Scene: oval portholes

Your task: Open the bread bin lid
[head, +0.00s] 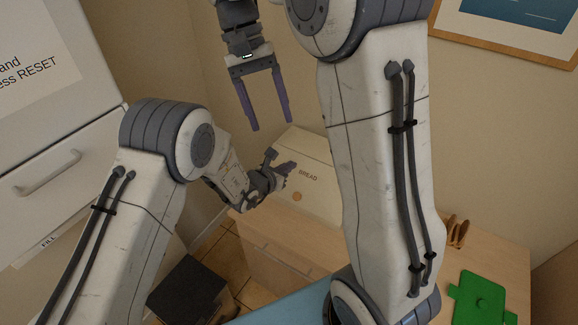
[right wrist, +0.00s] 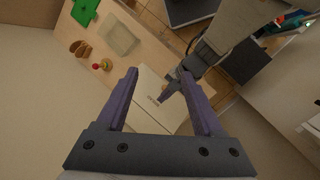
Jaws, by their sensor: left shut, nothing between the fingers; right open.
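The bread bin (head: 318,187) is a cream box marked BREAD, with a sloped front and a small round brown spot low on that front. It stands at the back of the wooden counter, and its lid looks down. My left gripper (head: 290,168) is shut and empty at the bin's left front; I cannot tell whether it touches. My right gripper (head: 271,127) is open and empty, above the bin with its fingers pointing down. In the right wrist view the bin (right wrist: 150,92) shows beyond the open fingers (right wrist: 158,72), with my left gripper (right wrist: 167,96) against its view.
The counter (head: 400,240) carries a green piece (head: 485,299) and a brown slotted holder (head: 457,231) at right. The right wrist view adds a pale tray (right wrist: 120,39) and a red-topped item (right wrist: 104,65). A black box (head: 190,291) stands low, front left. A white drawer unit (head: 70,185) stands left.

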